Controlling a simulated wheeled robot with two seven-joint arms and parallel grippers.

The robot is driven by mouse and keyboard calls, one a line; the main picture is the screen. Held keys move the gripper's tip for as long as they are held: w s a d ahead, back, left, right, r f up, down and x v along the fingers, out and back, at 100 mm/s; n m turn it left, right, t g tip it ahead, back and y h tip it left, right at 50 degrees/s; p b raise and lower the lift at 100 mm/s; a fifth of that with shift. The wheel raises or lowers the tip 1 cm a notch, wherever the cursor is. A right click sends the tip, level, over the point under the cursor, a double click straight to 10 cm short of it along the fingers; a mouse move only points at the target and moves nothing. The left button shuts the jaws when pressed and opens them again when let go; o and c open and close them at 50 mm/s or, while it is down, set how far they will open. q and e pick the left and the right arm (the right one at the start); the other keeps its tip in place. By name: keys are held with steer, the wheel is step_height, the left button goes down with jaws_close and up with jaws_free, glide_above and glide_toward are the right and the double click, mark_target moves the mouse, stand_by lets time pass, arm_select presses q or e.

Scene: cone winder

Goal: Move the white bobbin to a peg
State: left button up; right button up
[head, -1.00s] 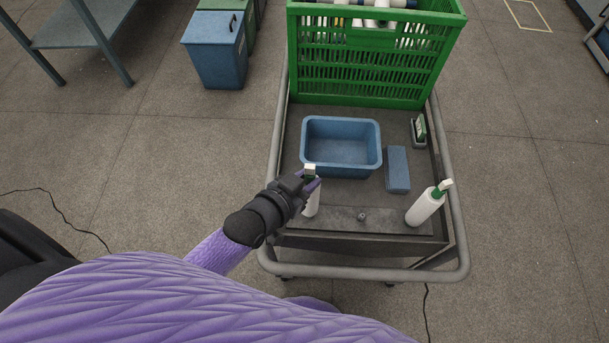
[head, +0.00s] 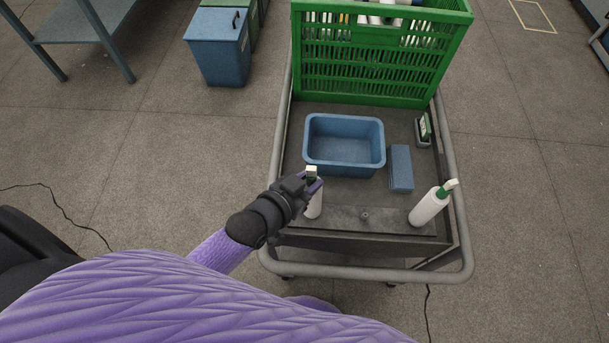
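I cannot single out a white bobbin. White and coloured cylinders, possibly bobbins, lie in the green crate (head: 380,62) on the cart, mostly cut off by the top edge. I see no clear pegs; a small metal stub (head: 364,214) stands on the cart's front plate. My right gripper is not in view.
The cart has a grey tube rail (head: 365,276). On it are an empty blue tub (head: 345,170), a blue block (head: 401,168), a white spray bottle (head: 430,205) and a small green-and-white item (head: 424,128). A blue bin (head: 219,50) and a table (head: 70,18) stand at upper left.

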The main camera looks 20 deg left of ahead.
arm_select(q)
steer(key=shift+o, duration=1.2)
steer(key=shift+d+f, duration=0.4)
steer(key=shift+f, duration=0.15)
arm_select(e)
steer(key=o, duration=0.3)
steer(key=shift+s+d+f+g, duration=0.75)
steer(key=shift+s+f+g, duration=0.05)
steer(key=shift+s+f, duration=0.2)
arm_select(q)
steer(key=shift+o, duration=1)
steer(key=shift+a+r, duration=0.1)
steer(key=shift+r, duration=0.1)
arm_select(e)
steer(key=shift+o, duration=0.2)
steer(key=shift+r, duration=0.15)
arm_select(q)
step_height(320, 180, up, 3)
steer(key=shift+r+p, duration=0.1)
steer(key=shift+p, duration=1.15)
step_height(320, 180, up, 7)
steer(key=p, duration=0.3)
steer(key=shift+p, duration=0.4)
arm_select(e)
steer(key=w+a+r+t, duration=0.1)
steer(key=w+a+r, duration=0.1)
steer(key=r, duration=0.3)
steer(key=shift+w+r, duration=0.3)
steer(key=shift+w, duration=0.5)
